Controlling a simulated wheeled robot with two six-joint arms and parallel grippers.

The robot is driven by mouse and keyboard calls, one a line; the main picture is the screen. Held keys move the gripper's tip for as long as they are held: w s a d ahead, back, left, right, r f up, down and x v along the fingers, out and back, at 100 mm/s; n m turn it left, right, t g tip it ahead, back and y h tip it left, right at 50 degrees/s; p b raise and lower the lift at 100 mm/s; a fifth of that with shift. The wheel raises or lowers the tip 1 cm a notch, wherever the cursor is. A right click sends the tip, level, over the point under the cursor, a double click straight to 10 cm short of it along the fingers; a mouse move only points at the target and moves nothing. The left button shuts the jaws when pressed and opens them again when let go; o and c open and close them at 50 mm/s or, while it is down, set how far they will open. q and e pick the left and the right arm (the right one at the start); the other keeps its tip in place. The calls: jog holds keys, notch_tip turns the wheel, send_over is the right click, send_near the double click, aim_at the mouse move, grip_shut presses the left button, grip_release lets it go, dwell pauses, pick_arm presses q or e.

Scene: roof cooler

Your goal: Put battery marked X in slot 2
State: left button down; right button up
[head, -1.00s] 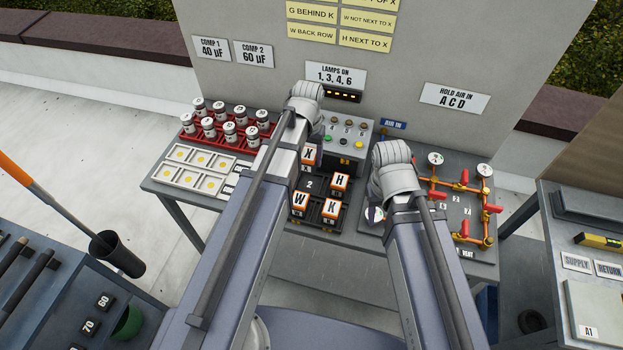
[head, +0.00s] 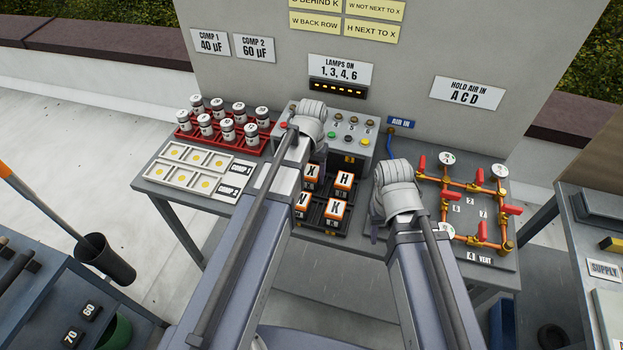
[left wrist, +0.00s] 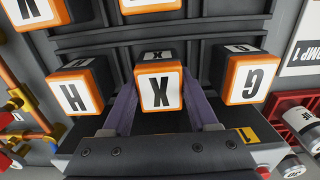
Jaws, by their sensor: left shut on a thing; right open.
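The battery marked X (head: 312,172), an orange-edged white block, stands upright in the dark battery rack (head: 322,228), at its middle back place. In the left wrist view, X (left wrist: 158,87) sits between the purple fingers of my left gripper (left wrist: 160,103), which is shut on it. H (left wrist: 80,92) and G (left wrist: 250,82) stand on either side of X, at about its height. W (head: 303,204) and K (head: 334,209) stand in the front row. The slot number under X is hidden, and I cannot tell whether X is fully seated. My right gripper (head: 376,222) is open and empty, right of the rack.
A grey lamp box (head: 350,140) with coloured buttons stands behind the rack. Red rack with capacitors (head: 222,140) and a white tray (head: 197,172) lie left. Copper pipework with red valves (head: 470,215) stands right, close to my right arm.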

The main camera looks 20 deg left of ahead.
aim_at(311, 171)
jog(key=shift+r, duration=0.1)
pick_arm(q)
jog(key=shift+f, duration=0.15)
pick_arm(e)
jog(key=shift+f, duration=0.25)
pick_arm(q)
jog(key=shift+c, duration=0.9)
grip_release()
pick_arm(e)
jog(key=shift+r, duration=0.1)
pick_arm(q)
notch_tip(311, 171, up, 13)
jog(key=p, duration=1.2)
jog(key=s+d+m+y, duration=0.1)
jog(key=s+d+m, duration=0.2)
jog(key=s+d, duration=0.7)
jog(key=s, duration=0.4)
jog(key=shift+s+d+f, duration=0.2)
jog(key=shift+d, duration=0.05)
pick_arm(e)
notch_tip(311, 171, up, 12)
jog(key=shift+r, duration=0.15)
